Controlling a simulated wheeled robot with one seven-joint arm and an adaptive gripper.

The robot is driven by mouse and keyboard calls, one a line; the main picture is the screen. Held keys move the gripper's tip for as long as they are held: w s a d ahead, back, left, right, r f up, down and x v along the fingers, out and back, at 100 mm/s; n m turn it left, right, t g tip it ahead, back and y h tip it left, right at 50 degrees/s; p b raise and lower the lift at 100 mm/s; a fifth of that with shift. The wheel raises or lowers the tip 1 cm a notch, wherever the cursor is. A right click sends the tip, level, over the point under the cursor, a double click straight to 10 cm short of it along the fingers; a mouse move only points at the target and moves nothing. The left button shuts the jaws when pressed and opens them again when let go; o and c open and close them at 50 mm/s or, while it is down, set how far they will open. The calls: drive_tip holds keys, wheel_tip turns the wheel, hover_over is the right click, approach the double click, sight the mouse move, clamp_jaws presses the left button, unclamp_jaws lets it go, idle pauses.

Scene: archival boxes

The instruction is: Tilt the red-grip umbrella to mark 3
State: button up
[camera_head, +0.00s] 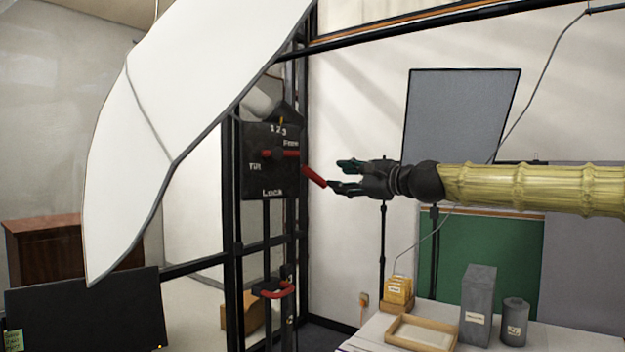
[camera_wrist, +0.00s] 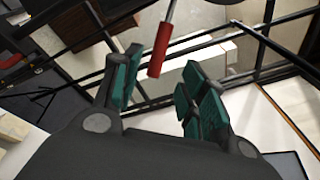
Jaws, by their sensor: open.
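The white umbrella (camera_head: 195,85) fills the upper left of the head view, tilted. Beside it, a dark panel (camera_head: 270,185) on the black frame bears the marks 1, 2, 3 and the words Tilt, Free and Lock. A small red lever (camera_head: 282,154) lies level across the panel, pointing toward Free. A red grip (camera_head: 314,176) slants down to the right of the panel. My gripper (camera_head: 338,175) is open and empty just right of it. In the wrist view the red grip (camera_wrist: 160,50) shows at the gap between my open fingers (camera_wrist: 161,72). Contact cannot be told. The tilt reading is too small to tell.
A red-handled bracket (camera_head: 275,290) sits lower on the black frame (camera_head: 233,250). A dark screen (camera_head: 85,310) stands lower left.

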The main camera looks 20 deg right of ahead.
sight(318, 177)
drive_tip(key=shift+p+x, duration=1.6)
drive_tip(key=shift+x, duration=3.7)
clamp_jaws()
